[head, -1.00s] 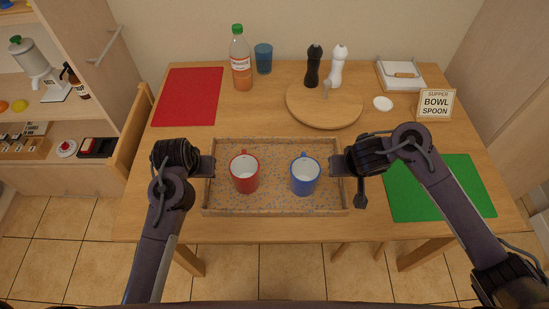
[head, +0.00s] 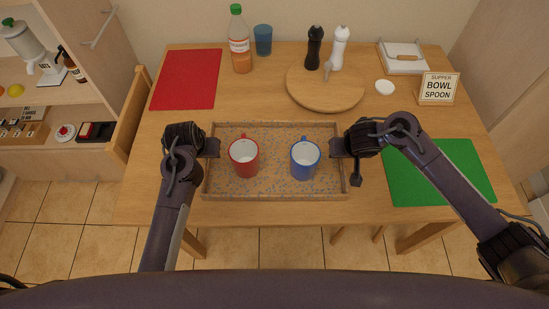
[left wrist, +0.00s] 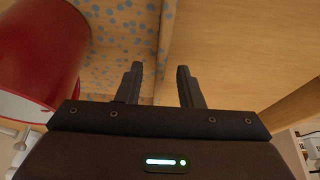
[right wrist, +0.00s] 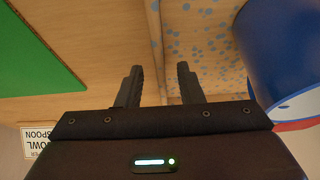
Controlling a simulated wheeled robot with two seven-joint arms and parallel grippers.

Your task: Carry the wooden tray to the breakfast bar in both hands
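The wooden tray (head: 275,195), with a speckled floor, lies on the table near its front edge. A red mug (head: 244,158) and a blue mug (head: 305,159) stand upright in it; parts of them show in the left wrist view (left wrist: 35,60) and right wrist view (right wrist: 285,50). My left gripper (head: 214,147) is at the tray's left end wall, its fingers (left wrist: 160,85) apart on either side of the wall. My right gripper (head: 338,147) is likewise at the right end wall, its fingers (right wrist: 160,85) apart. Neither looks clamped on the wall.
Behind the tray are a round board (head: 325,92) with dark and white mills, a bottle (head: 240,45) and a blue cup (head: 263,40). A red mat (head: 187,79) lies left, a green mat (head: 440,175) right, a sign (head: 439,89) behind it. A chair (head: 130,125) stands left.

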